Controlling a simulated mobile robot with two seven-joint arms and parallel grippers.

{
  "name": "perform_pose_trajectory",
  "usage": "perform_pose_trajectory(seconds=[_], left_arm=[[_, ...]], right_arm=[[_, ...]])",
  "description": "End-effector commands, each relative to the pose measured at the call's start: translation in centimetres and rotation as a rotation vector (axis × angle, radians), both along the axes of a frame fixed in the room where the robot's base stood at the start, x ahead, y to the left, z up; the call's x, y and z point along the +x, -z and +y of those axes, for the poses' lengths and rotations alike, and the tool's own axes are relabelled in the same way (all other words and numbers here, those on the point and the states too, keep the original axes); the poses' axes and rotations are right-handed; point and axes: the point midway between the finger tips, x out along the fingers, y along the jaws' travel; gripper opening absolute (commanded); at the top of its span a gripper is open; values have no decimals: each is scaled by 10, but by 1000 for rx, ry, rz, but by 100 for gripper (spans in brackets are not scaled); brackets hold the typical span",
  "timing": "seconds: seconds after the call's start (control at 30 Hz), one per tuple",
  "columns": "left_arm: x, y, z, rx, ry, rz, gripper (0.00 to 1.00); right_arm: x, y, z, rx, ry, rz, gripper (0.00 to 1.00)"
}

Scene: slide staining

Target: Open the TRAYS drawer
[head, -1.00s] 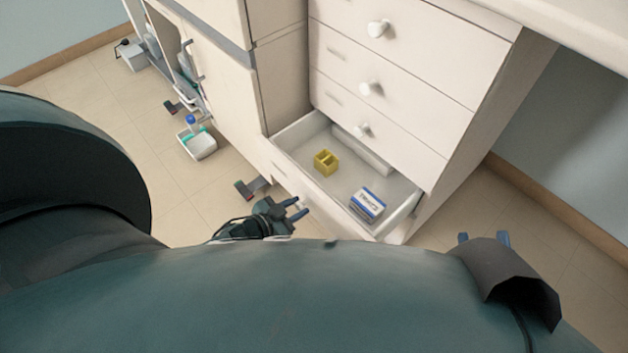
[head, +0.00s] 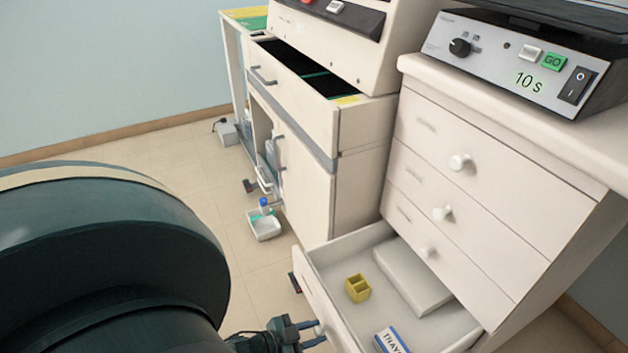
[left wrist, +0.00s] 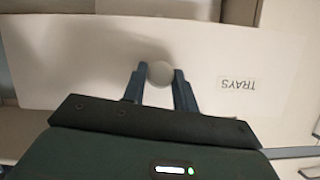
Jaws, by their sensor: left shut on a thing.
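The TRAYS drawer (head: 313,293), the lowest of the white cabinet, is pulled well out, its interior open to view. In the left wrist view its white front (left wrist: 60,55) bears an upside-down TRAYS label (left wrist: 239,84). My left gripper (head: 314,333) is at the drawer front, low in the head view. In the left wrist view its two blue fingers are shut on the round white knob (left wrist: 160,73). My right gripper is not in view.
Inside lie a yellow divided block (head: 358,288), a flat white slab (head: 412,280) and a blue-and-white box (head: 390,342). Closed drawers (head: 480,195) are above. A timer device (head: 510,60) stands on top. A small white tray (head: 264,228) is further left.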

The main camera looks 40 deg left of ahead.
Motion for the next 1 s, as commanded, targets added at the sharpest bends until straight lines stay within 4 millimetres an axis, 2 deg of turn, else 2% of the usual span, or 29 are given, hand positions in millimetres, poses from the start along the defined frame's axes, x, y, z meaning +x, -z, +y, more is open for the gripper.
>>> perform_pose_trajectory(seconds=[0.03, 0.07, 0.3, 0.53, 0.67, 0.77, 1.0], left_arm=[[-1, 0, -2, -1, 3, 0, 0], [-1, 1, -2, -1, 3, 1, 30], [0, 0, -1, -1, 2, 1, 50], [-1, 0, 0, 0, 1, 1, 50], [-9, -4, 3, 1, 0, 3, 50], [-23, -11, 8, 2, 0, 6, 50], [-71, -32, 24, 2, 1, 5, 50]], right_arm=[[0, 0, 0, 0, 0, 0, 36], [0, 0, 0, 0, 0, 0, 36], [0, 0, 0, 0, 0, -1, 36], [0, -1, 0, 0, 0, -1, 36], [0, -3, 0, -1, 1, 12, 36], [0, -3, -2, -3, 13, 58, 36], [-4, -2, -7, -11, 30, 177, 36]])
